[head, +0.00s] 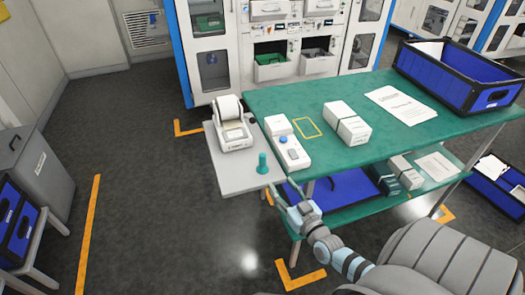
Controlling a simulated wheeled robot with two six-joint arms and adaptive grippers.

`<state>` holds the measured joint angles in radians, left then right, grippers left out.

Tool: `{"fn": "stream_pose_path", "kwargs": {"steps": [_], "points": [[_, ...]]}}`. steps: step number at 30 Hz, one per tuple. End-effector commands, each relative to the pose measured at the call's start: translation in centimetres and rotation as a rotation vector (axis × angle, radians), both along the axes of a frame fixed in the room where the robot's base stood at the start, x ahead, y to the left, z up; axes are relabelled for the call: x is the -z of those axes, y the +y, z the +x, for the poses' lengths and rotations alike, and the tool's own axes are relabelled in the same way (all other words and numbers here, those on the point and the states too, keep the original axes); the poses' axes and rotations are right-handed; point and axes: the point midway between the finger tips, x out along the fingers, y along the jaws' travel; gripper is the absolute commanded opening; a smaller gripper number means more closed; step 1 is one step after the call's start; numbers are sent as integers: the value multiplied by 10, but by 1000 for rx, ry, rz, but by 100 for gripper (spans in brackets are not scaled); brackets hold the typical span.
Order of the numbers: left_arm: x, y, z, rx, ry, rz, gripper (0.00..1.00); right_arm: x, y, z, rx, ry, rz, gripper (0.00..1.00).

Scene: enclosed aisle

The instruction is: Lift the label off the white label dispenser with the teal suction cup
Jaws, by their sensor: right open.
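The white label dispenser (232,136) stands on a grey side shelf (231,172) at the left end of the green table. A white roll shows at its top; I cannot make out a separate label at its front. The teal suction cup (262,164) stands upright near the shelf's front right corner, in front of the dispenser. My right gripper (280,197) is open and empty, just in front of and to the right of the suction cup, apart from it as far as I can tell. My left gripper is out of view.
The green table (375,155) holds a white device with a blue button (293,153), a yellow outline (307,127), white boxes (347,123), a paper sheet (402,104) and a blue crate (490,99). A lower shelf holds more boxes. The floor left of the shelf is clear.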

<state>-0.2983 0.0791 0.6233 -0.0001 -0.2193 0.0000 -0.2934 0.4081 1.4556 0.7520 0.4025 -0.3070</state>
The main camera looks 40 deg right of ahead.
Motion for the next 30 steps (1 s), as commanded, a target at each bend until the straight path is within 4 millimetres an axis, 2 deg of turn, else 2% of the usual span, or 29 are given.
{"fn": "stream_pose_path", "kwargs": {"steps": [2,9,14,18,21,28,30], "points": [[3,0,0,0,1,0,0,-8,-3,14,2,-25,1,44],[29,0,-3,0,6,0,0,1,-14,74,4,-23,2,44],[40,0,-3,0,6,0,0,2,-19,94,3,-21,1,44],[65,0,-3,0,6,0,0,13,-27,120,4,-19,1,44],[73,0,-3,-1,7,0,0,10,-29,136,3,-19,2,44],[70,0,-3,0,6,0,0,5,-30,140,2,-17,2,44],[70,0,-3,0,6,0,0,5,-30,140,2,-17,2,35]]}}
